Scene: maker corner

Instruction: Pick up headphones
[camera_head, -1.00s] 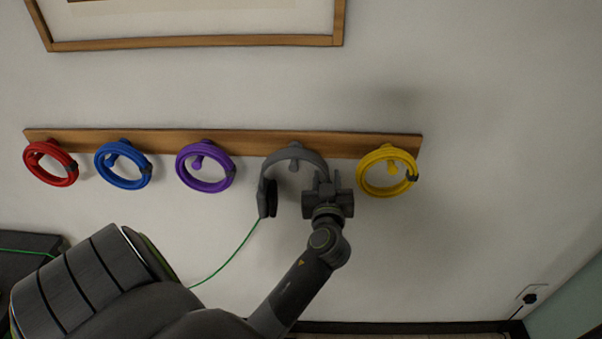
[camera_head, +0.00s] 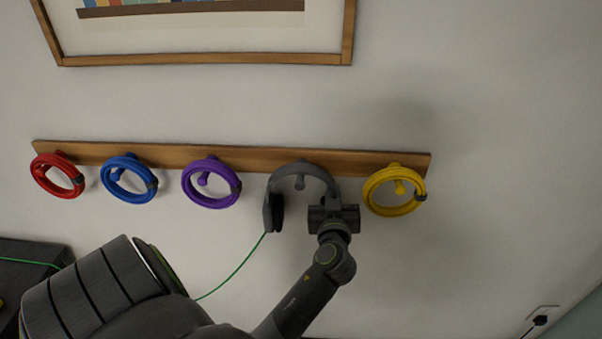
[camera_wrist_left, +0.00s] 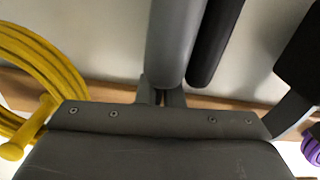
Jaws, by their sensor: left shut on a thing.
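The grey headphones (camera_head: 273,212) hang at the wooden peg rail, with the headband arched around a grey peg. One dark ear cup shows at the left, with a green cable running down from it. My left gripper (camera_head: 331,200) is at the right-hand ear cup, which it mostly hides in the head view. In the left wrist view, the left gripper's fingers (camera_wrist_left: 162,97) are shut on the headphones' grey ear cup (camera_wrist_left: 176,45), with its dark pad beside it. Whether the headband still rests on the peg is unclear. My right gripper is not in view.
A yellow coil (camera_head: 370,195) hangs close to the right of the gripper. Purple (camera_head: 190,191), blue (camera_head: 110,188) and red (camera_head: 40,181) coils hang to the left on the wooden rail (camera_head: 240,155). A framed picture (camera_head: 200,59) is above.

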